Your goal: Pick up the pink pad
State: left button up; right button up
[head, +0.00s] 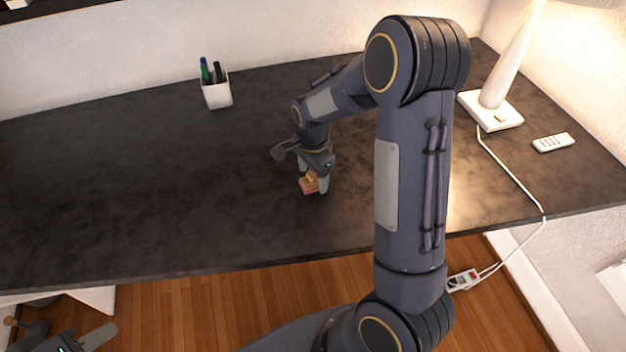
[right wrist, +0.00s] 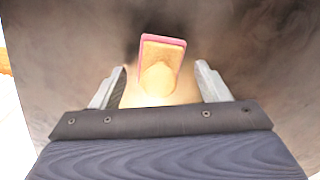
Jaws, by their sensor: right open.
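The pink pad (head: 308,188) lies on the dark desk, with a tan wooden block-like part (right wrist: 162,55) on top of it. In the right wrist view the pink pad (right wrist: 150,39) shows as a pink rim around the tan part, just ahead of and between the fingers. My right gripper (head: 313,187) is open above and around the pad. Its two fingers stand apart on either side in the right wrist view (right wrist: 160,85); I see no contact. The pad's near end is partly hidden by the tan part. My left gripper (head: 92,338) is at the lower left, below the desk edge, only partly in view.
The dark desk (head: 130,190) is clear to the left of the pad. A white pen cup (head: 217,94) stands at the back. A lamp (head: 492,108), its cord and a white remote (head: 553,142) are at the right. A power strip (head: 463,280) is beyond the front edge.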

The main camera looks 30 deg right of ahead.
aim_at(312, 173)
jog(key=shift+c, duration=0.3)
jog(key=c, duration=1.1)
jog(key=shift+c, duration=0.2)
jog(key=shift+r, duration=0.1)
jog(key=shift+r, duration=0.55)
notch_tip(312, 173, up, 2)
jog(key=shift+a+r, duration=0.15)
jog(key=shift+r, duration=0.1)
jog(key=s+a+r, duration=0.8)
jog(key=s+r, duration=0.1)
jog(key=s, duration=0.2)
jog(key=shift+a+r+b, duration=0.15)
jog(key=shift+a+b, duration=0.05)
jog(key=shift+b, duration=0.15)
